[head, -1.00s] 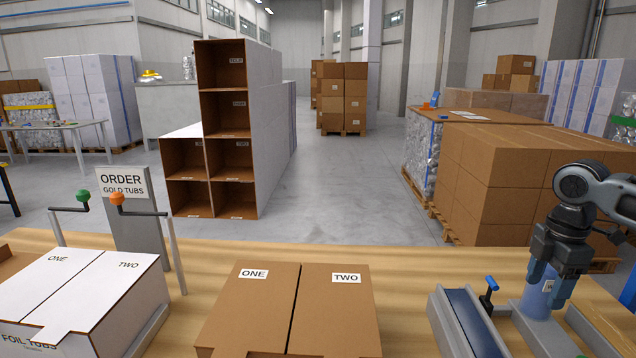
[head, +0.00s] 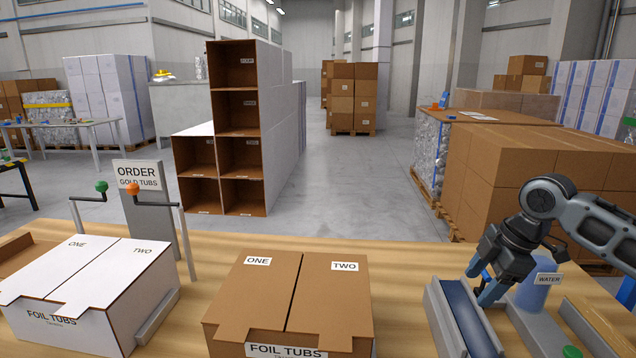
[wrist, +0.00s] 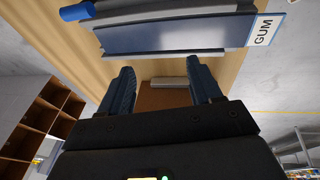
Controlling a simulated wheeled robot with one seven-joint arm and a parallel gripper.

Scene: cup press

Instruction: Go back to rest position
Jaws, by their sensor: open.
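My gripper (head: 482,285) is at the right of the head view, over the blue chute (head: 466,318) with grey side rails. Its two dark blue fingers are apart and nothing shows between them. In the wrist view my gripper (wrist: 160,85) is also open and empty. The chute (wrist: 170,33) lies across the top there, with a "GUM" label at its end. A blue cup marked "WATER" (head: 532,293) stands just right of my gripper. A blue-handled lever by the chute is mostly hidden behind my gripper in the head view.
A brown box labelled ONE and TWO (head: 290,295) stands mid-table, and a white box (head: 95,285) stands at the left. Two crank handles (head: 130,190) and an ORDER sign (head: 138,176) rise behind the white box. Bare wooden table (head: 400,265) lies between the brown box and the chute.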

